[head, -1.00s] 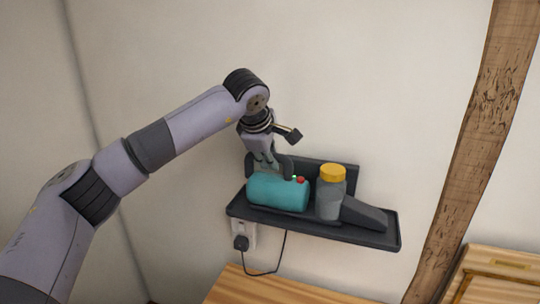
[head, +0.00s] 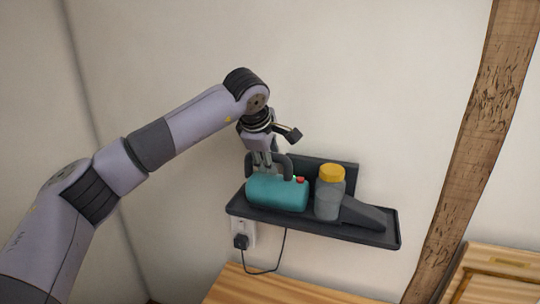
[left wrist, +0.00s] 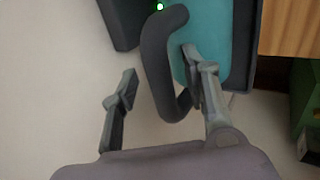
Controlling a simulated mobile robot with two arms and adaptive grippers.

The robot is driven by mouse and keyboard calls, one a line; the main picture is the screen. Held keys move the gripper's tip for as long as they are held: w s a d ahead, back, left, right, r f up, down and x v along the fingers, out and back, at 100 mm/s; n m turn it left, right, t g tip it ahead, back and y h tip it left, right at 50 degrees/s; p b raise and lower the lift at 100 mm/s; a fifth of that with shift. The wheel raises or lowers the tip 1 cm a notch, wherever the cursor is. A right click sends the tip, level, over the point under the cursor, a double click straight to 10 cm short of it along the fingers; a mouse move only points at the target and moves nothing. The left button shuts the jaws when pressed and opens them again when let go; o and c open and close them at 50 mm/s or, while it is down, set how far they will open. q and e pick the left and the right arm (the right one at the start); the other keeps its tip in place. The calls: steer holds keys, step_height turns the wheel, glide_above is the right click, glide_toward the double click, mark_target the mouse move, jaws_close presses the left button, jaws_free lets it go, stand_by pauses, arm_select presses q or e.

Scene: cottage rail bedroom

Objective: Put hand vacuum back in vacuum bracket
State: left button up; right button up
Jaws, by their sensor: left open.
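The hand vacuum (head: 277,193) has a teal body, a dark looped handle and a red button. It lies on the black wall-mounted vacuum bracket (head: 371,234), toward its left end. My left gripper (head: 265,167) is above the body at the handle, pointing down and open. In the left wrist view, the handle (left wrist: 154,60) passes between the two spread fingers, with the teal body (left wrist: 215,30) behind the right finger. Whether either finger touches the handle is unclear. A dark wedge-shaped piece lies on the bracket's right half; its join to the vacuum is hidden. My right gripper is not seen.
A wall socket with a plug and cable (head: 241,240) is below. A wooden post (head: 470,130) rises at right, and wooden furniture (head: 280,288) is underneath.

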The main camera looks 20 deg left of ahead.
arm_select(q)
steer(key=v, duration=1.2)
